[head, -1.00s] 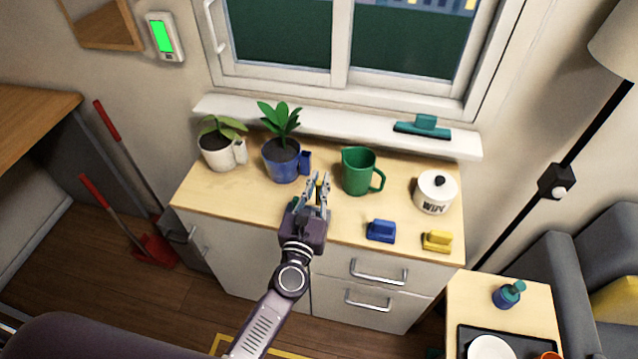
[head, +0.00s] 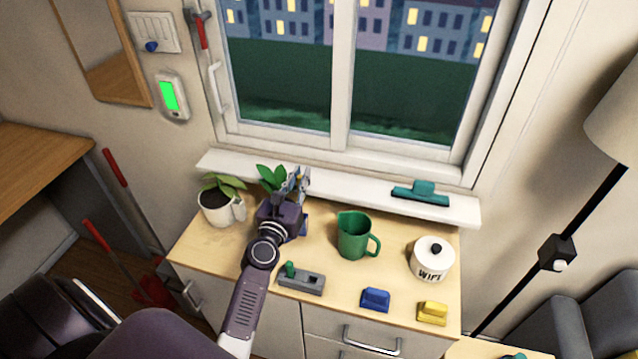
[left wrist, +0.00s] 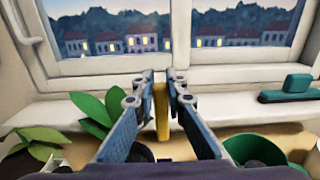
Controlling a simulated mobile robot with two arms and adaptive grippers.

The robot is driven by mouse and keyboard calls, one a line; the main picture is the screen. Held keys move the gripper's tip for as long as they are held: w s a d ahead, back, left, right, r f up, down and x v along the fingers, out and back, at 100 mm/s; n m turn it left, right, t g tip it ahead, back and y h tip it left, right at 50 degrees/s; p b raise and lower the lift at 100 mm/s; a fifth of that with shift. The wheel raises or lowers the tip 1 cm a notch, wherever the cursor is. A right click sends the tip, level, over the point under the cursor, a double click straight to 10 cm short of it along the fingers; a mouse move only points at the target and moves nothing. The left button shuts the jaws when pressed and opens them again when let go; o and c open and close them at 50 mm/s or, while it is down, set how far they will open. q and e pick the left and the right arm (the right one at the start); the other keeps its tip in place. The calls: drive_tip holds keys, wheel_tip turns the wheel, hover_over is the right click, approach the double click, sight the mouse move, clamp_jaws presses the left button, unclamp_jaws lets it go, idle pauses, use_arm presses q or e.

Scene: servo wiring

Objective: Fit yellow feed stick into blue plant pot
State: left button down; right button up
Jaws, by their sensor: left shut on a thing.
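In the left wrist view the yellow feed stick (left wrist: 161,112) stands upright between the fingertips of my left gripper (left wrist: 160,92), which is shut on it. In the head view my left gripper (head: 298,180) is at the blue plant pot (head: 303,226), in front of and slightly right of its green leaves (head: 271,178). The gripper and arm hide most of that pot. The plant's leaves (left wrist: 94,112) show left of the fingers in the wrist view. I cannot tell how far the stick's lower end is from the pot. My right gripper is out of view.
A white pot (head: 216,208) with a plant stands left, a green mug (head: 352,238) right. A grey block (head: 302,282) with a green peg lies in front. Blue (head: 375,299) and yellow (head: 432,312) blocks and a white WIFI canister (head: 431,262) are farther right. The windowsill (head: 345,185) runs behind.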

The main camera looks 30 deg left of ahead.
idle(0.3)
use_arm(q)
wheel_tip(320, 180, down, 6)
drive_tip(key=b, duration=0.5)
drive_tip(key=shift+b, duration=0.3)
drive_tip(key=shift+f+b, duration=2.45)
drive_tip(key=shift+f, duration=0.1)
idle(1.0)
drive_tip(key=c, duration=1.9)
unclamp_jaws()
drive_tip(key=shift+r, duration=0.1)
drive_tip(key=shift+s, duration=0.1)
drive_tip(key=shift+v, duration=5.95)
